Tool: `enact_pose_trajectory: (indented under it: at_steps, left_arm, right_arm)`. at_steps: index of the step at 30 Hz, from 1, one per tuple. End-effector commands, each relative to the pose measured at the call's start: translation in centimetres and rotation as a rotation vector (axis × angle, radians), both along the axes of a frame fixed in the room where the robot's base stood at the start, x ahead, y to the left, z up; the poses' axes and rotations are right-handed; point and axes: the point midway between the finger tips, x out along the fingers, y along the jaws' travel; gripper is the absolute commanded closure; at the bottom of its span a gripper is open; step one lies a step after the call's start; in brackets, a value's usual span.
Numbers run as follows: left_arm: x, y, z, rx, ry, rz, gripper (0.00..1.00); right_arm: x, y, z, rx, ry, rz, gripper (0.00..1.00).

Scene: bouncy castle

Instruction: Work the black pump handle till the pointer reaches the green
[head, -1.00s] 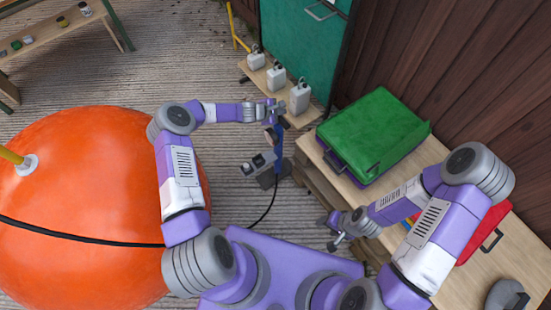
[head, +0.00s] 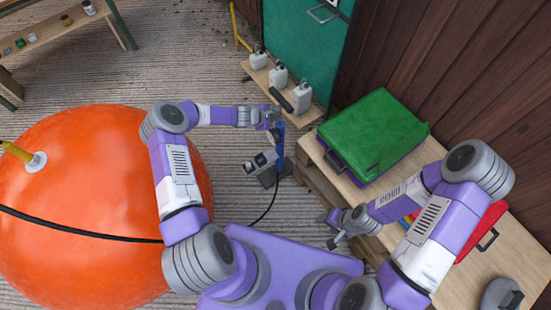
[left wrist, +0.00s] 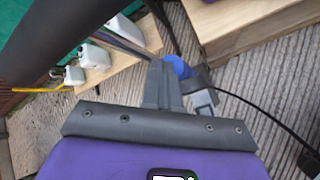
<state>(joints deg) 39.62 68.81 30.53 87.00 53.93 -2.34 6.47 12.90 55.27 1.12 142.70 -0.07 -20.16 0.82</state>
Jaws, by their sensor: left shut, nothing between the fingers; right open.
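The pump stands on the ground near the middle of the head view, with a blue upright barrel (head: 281,145) and a dark base (head: 274,175). Its black handle (head: 281,100) shows as a slanted bar just above my left gripper (head: 275,118). That gripper is shut and empty, at the top of the pump. In the left wrist view its closed fingers (left wrist: 164,82) are beside the blue barrel (left wrist: 180,68). A large dark bar, apparently the handle (left wrist: 60,38), crosses the upper left. A grey box (head: 260,162) is beside the barrel; no pointer is readable. My right gripper (head: 334,230) is open, left of the bench.
A wooden bench (head: 345,180) at the right bears a green case (head: 373,135) and a red case (head: 487,232). White canisters (head: 279,75) stand on a low plank behind the pump. A big orange ball (head: 85,205) fills the left. A black hose (head: 268,205) runs from the pump.

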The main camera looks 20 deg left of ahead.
Motion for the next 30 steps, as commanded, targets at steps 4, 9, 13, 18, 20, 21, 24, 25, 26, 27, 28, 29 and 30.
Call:
enact_pose_trajectory:
  at_steps: [4, 9, 13, 18, 20, 21, 24, 25, 26, 27, 28, 29, 30]
  left_arm:
    - [0.1, 0.1, 1.7, 0.000, -0.003, 0.000, 1.00]
    - [0.1, 0.2, 3.6, 0.001, -0.005, 0.002, 1.00]
    - [0.1, 0.2, 4.9, 0.001, -0.006, 0.001, 1.00]
    - [0.2, 0.2, 6.2, 0.001, -0.009, 0.001, 1.00]
    - [0.2, 0.2, 6.2, 0.000, -0.008, 0.002, 1.00]
    - [0.2, 0.2, 6.2, 0.000, -0.008, 0.002, 1.00]
    - [0.2, 0.2, 6.1, -0.001, -0.010, 0.002, 1.00]
    - [0.2, 0.2, 6.1, -0.001, -0.010, 0.002, 1.00]
    - [0.2, 0.2, 6.1, 0.000, -0.009, 0.000, 1.00]
    - [0.1, 0.1, 6.1, 0.002, -0.008, -0.004, 1.00]
    - [0.0, -0.1, 6.0, 0.007, -0.006, -0.011, 1.00]
    - [-0.3, -0.4, 5.9, 0.014, -0.004, -0.024, 1.00]
    - [-0.8, -0.9, 5.6, 0.030, -0.001, -0.049, 1.00]
  right_arm:
    - [0.0, 0.0, 1.2, 0.000, 0.000, 0.000, 0.45]
    - [0.0, 0.0, 2.4, 0.000, 0.000, 0.000, 0.45]
    - [0.0, 0.0, 3.3, 0.000, 0.000, 0.000, 0.45]
    - [0.0, 0.0, 4.0, 0.000, 0.000, 0.000, 0.45]
    - [0.0, 0.0, 4.0, 0.000, 0.000, 0.000, 0.45]
    - [0.0, 0.0, 3.9, 0.000, 0.000, 0.000, 0.45]
    - [0.0, 0.0, 3.9, 0.000, 0.000, 0.000, 0.45]
    - [0.0, 0.0, 3.9, 0.000, 0.000, 0.000, 0.45]
    - [0.0, 0.0, 3.9, 0.000, 0.000, 0.000, 0.45]
    - [0.0, 0.0, 3.9, 0.000, 0.000, 0.000, 0.45]
    - [0.0, 0.0, 3.9, 0.000, 0.000, 0.000, 0.45]
    - [0.0, 0.0, 3.9, 0.000, 0.000, 0.000, 0.45]
    - [0.0, 0.0, 3.9, 0.000, 0.000, 0.000, 0.45]
